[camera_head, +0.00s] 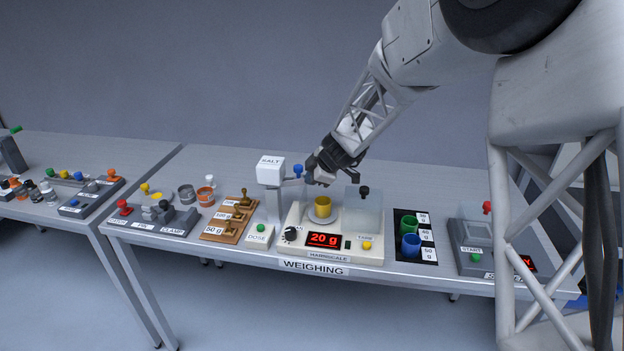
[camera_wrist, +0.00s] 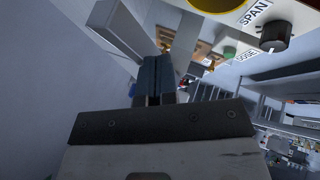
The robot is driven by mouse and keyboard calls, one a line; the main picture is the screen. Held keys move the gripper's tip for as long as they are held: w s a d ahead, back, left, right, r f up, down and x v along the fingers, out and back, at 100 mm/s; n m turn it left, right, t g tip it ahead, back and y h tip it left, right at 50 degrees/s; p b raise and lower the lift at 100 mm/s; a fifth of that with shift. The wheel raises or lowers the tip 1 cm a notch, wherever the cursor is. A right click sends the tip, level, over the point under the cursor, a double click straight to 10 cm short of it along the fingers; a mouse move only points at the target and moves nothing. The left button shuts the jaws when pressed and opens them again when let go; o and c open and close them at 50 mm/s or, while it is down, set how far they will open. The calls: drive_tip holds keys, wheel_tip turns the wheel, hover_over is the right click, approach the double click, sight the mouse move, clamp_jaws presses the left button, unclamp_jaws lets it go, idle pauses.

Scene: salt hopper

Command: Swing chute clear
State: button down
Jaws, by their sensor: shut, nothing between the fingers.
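The white salt hopper (camera_head: 270,171) labelled SALT stands on a post at the left of the scale. A blue knob (camera_head: 298,170), which looks like the chute's handle, shows at the hopper's right side. The chute itself is hard to make out. My gripper (camera_head: 314,172) is shut and empty, just right of the blue knob and above the scale; I cannot tell whether it touches the knob. In the wrist view the dark fingers (camera_wrist: 153,80) are together beside a pale box-like part. A yellow cup (camera_head: 323,205) stands on the scale pan, right of the hopper.
The scale display (camera_head: 323,240) reads 20 g. A clear panel with a black knob (camera_head: 364,191) stands at the scale's right. Green and blue cups (camera_head: 411,244) sit on a black mat farther right. A wooden weight tray (camera_head: 229,222) and the green DOSE button (camera_head: 260,228) are at left.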

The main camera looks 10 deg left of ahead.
drive_tip(key=w+a+n+g, duration=0.2)
drive_tip(key=w+a+n, duration=0.2)
drive_tip(key=w+a, duration=0.4)
drive_tip(key=shift+w+a+n+g+y, duration=0.3)
drive_tip(key=shift+w+a+y, duration=0.1)
drive_tip(key=shift+w, duration=0.65)
idle(0.4)
idle(0.3)
drive_tip(key=shift+d, duration=0.2)
drive_tip(key=w+d+r, duration=0.3)
drive_tip(key=d+r, duration=0.5)
drive_tip(key=shift+w+d, duration=0.25)
drive_tip(key=shift+w, duration=0.15)
idle(0.5)
